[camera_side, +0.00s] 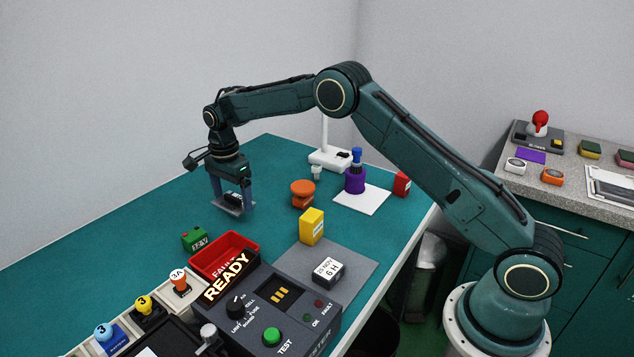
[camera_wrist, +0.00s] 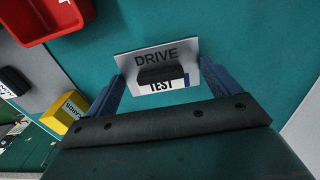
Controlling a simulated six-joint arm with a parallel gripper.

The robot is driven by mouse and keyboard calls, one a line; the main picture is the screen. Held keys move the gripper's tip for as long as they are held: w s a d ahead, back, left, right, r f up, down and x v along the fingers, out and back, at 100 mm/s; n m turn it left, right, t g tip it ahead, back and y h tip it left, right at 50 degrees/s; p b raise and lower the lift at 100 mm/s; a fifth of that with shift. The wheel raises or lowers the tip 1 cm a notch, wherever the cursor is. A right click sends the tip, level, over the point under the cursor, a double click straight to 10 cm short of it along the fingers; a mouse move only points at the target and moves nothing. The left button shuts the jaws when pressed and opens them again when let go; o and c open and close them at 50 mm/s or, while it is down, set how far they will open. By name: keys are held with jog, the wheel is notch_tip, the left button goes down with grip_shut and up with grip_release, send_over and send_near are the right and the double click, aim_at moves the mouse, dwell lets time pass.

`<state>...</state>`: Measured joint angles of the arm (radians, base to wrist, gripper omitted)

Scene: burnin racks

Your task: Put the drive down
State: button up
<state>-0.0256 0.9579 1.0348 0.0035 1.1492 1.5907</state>
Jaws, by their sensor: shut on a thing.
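My gripper (camera_side: 233,200) is low over the far left part of the teal bench and points down. It is shut on the drive (camera_wrist: 160,74), which shows a black block and a white and blue label reading "TEST" between my two blue fingers. In the side view the drive (camera_side: 233,196) is small and partly hidden by the fingers. A grey plate (camera_wrist: 138,61) marked "DRIVE" shows at the drive; I cannot tell whether it is part of the drive or lies under it. Whether the drive touches the bench is unclear.
A red tray (camera_side: 253,240), a green block (camera_side: 194,239) and a tester (camera_side: 285,318) with a READY sign are nearer the camera. A yellow block (camera_side: 312,226), orange knob (camera_side: 302,193), purple holder (camera_side: 355,180) and white lamp base (camera_side: 327,159) stand to the right. Bench left of my gripper is clear.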

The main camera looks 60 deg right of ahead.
aim_at(233, 202)
jog(key=shift+f, duration=0.25)
jog(key=shift+f, duration=2.05)
jog(key=shift+f, duration=0.15)
jog(key=o, duration=0.8)
jog(key=shift+c, duration=0.2)
notch_tip(233, 202, up, 12)
jog(key=shift+r, duration=0.2)
